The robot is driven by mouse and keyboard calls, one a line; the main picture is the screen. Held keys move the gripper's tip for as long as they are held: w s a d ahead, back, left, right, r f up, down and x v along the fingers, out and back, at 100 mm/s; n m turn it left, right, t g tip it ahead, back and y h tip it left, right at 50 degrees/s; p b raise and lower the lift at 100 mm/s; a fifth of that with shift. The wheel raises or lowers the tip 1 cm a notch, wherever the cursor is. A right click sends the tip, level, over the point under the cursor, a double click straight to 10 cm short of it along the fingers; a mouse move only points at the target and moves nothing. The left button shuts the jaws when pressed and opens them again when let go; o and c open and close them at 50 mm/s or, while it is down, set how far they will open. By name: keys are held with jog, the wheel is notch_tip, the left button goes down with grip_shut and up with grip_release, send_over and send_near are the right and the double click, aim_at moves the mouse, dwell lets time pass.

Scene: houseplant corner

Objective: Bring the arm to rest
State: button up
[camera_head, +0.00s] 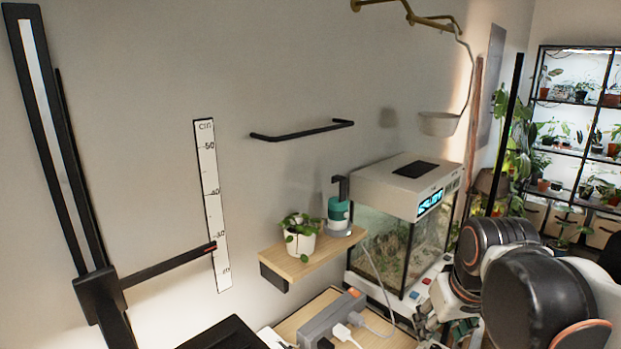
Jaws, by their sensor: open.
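My arm (535,290) is at the lower right, with dark rounded joints, orange rings and pale links. It is folded close to the camera and runs out of the picture at the bottom and right edges.
A glass terrarium (395,245) with a lit display stands close left of my arm. A wooden shelf (300,262) holds a potted plant (301,238) and a teal-and-white bottle (339,214). A power strip (333,316) lies below. A white pot (438,124) hangs from a bracket.

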jog(key=s+a+f+t, duration=0.1)
jog(key=s+a+t, duration=0.2)
jog(key=s, duration=0.5)
jog(key=shift+a+m, duration=0.15)
jog(key=shift+m, duration=0.15)
jog(key=shift+s, duration=0.1)
dwell(2.1)
